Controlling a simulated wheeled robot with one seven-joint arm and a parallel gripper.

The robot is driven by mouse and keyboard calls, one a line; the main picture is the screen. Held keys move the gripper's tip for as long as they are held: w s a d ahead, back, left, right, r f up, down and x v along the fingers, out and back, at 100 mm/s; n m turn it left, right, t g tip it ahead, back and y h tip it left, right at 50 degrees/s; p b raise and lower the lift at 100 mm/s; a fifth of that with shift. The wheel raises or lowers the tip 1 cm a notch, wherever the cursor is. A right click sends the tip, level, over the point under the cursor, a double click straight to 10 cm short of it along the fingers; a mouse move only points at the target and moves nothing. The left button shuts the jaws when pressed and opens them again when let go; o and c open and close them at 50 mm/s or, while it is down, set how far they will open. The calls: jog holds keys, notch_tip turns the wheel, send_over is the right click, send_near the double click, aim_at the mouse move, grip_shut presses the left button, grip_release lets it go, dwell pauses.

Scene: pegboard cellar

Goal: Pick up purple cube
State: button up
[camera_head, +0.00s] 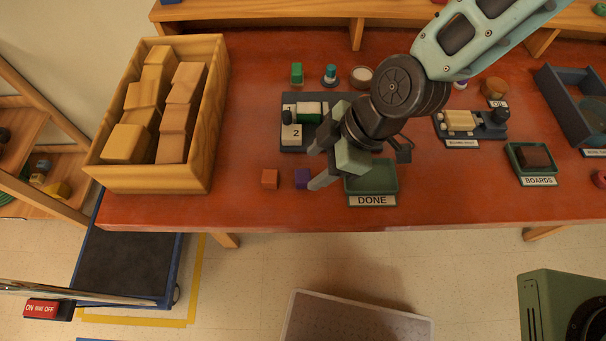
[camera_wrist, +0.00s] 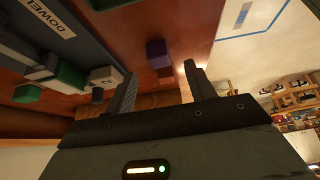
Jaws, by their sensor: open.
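The purple cube (camera_head: 302,178) rests on the red-brown tabletop near its front edge, between an orange cube on its left and the DONE tray on its right. It also shows in the wrist view (camera_wrist: 157,55), beyond the gap between my fingertips and apart from both. My gripper (camera_head: 316,166) is open and empty, just right of the cube in the head view, with one finger close beside it. In the wrist view my two fingers (camera_wrist: 161,72) are spread wide. The cube is not between the pads.
An orange cube (camera_head: 269,179) sits left of the purple cube. The green DONE tray (camera_head: 371,179) lies under my gripper's right side. A dark board with a block numbered 2 (camera_head: 291,134) is behind. A wooden crate (camera_head: 205,160) of blocks stands left. The table's front edge (camera_head: 270,229) is close.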

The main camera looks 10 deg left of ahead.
aim_at(305, 175)
jog(key=shift+p+x, duration=0.4)
jog(key=shift+x, duration=1.85)
jog(key=shift+d, duration=0.1)
jog(key=c, duration=1.1)
